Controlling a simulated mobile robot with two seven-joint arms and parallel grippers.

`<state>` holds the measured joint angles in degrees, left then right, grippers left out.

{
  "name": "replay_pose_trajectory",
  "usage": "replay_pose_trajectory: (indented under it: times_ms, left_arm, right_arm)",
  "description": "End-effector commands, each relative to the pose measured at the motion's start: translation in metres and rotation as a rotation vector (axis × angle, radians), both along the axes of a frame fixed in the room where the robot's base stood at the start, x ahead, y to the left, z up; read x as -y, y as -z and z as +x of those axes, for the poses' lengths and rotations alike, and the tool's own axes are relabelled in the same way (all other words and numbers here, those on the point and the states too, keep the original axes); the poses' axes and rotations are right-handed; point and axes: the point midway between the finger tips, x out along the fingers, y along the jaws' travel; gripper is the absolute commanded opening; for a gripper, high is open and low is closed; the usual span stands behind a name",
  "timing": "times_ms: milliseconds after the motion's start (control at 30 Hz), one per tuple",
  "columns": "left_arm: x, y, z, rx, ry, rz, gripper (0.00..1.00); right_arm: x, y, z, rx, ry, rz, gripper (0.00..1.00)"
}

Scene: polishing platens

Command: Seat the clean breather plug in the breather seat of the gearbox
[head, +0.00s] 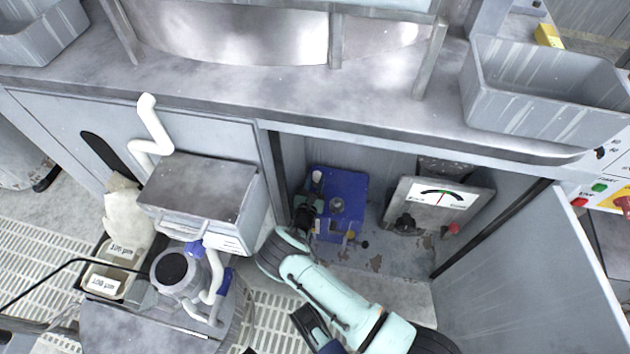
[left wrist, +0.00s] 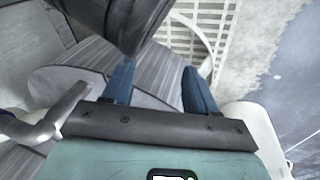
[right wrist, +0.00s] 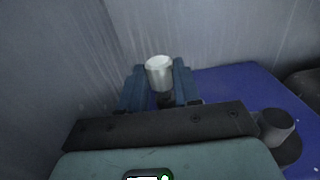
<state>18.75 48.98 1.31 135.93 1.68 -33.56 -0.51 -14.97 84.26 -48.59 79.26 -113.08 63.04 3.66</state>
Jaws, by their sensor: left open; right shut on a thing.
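The blue gearbox (head: 352,184) sits inside the open cabinet bay; its blue top also shows in the right wrist view (right wrist: 235,85). My right gripper (right wrist: 160,88) is shut on a pale cylindrical plug (right wrist: 159,72), seen between the fingertips with a dark part below it. In the head view the plug (head: 316,176) shows at the gearbox's far left corner, just beyond the right gripper (head: 308,208). I cannot tell whether it touches the gearbox; the breather seat is not clearly visible. My left gripper (left wrist: 158,88) is open and empty, away from the gearbox.
A grey cylinder (head: 337,205) stands on the gearbox, right of the right gripper. A gauge box (head: 440,205) stands to the right in the bay. The bay's left wall is close to the right gripper. A cabinet door (head: 540,265) stands open at right.

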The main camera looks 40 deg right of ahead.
Motion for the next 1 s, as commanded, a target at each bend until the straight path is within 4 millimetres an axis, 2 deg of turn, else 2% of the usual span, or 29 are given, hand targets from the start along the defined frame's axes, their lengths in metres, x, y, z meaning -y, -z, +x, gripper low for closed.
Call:
replay_pose_trajectory:
  times_ms: [767,800,867,900,1000]
  left_arm:
    - [0.0,0.015,0.001,-0.004,-0.001,0.0,0.57]
    - [0.0,0.015,0.001,-0.004,-0.001,0.0,0.57]
    - [0.0,0.015,0.001,-0.004,-0.001,0.0,0.57]
    - [0.0,0.015,0.001,-0.004,-0.001,0.0,0.57]
    - [0.0,0.015,0.001,-0.004,-0.001,0.0,0.57]
  right_arm:
    - [0.0,0.02,0.0,0.001,0.001,-0.001,0.03]
    - [0.0,0.02,0.0,0.001,0.001,-0.001,0.39]
    - [0.0,0.019,0.0,0.001,0.001,-0.001,0.58]
    - [0.0,0.019,0.0,0.0,0.0,0.0,0.62]
    - [0.0,0.019,0.0,0.0,0.0,0.0,0.62]
